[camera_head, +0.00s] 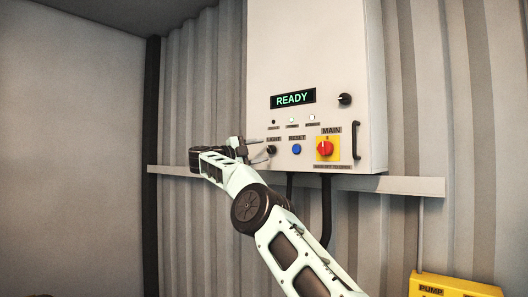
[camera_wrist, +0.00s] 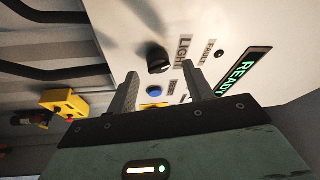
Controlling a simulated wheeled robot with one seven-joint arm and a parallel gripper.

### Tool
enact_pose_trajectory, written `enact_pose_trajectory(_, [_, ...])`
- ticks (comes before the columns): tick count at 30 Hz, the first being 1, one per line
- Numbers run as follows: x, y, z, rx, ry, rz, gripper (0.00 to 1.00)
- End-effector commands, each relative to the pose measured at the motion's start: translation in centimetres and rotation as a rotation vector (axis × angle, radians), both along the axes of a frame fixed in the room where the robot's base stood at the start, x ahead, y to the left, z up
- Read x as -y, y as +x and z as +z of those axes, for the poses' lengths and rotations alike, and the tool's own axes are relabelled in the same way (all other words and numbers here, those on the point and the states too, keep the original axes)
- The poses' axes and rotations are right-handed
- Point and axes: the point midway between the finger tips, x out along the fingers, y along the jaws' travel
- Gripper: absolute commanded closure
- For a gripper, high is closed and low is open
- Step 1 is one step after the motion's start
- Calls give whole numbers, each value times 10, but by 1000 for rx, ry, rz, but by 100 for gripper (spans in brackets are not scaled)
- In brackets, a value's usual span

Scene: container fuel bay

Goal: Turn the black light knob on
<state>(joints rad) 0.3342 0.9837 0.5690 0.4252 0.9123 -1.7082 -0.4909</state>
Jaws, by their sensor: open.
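The black light knob (camera_head: 271,150) sits at the lower left of the white control panel (camera_head: 340,60), by the LIGHT label. It also shows in the wrist view (camera_wrist: 157,59), a dark round knob sticking out from the panel. My gripper (camera_head: 264,150) is at the panel's lower left, very close to the knob. In the wrist view my gripper (camera_wrist: 162,72) is open, its two fingers apart, with the knob just beyond the tips and between them sideways. I cannot tell whether a finger touches it. The knob's pointer direction is not readable.
To the right of the knob are a blue RESET button (camera_head: 296,149) and a red MAIN switch (camera_head: 325,148) on a yellow plate. A READY display (camera_head: 293,99), another black knob (camera_head: 345,99) and a handle (camera_head: 357,140) are on the panel. A yellow PUMP box (camera_head: 450,286) is lower right.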

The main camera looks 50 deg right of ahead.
Motion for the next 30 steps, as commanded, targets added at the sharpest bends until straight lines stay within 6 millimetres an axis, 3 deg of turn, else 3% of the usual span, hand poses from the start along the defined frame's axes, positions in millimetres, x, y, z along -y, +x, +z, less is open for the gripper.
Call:
enact_pose_trajectory(9, [-73,23,-9,-1,0,5,49])
enact_pose_trajectory(16, [-117,35,-14,-1,-1,4,49])
enact_pose_trajectory(21, [-134,40,-17,0,-2,3,49])
enact_pose_trajectory(30, [-140,41,-20,1,-2,2,49])
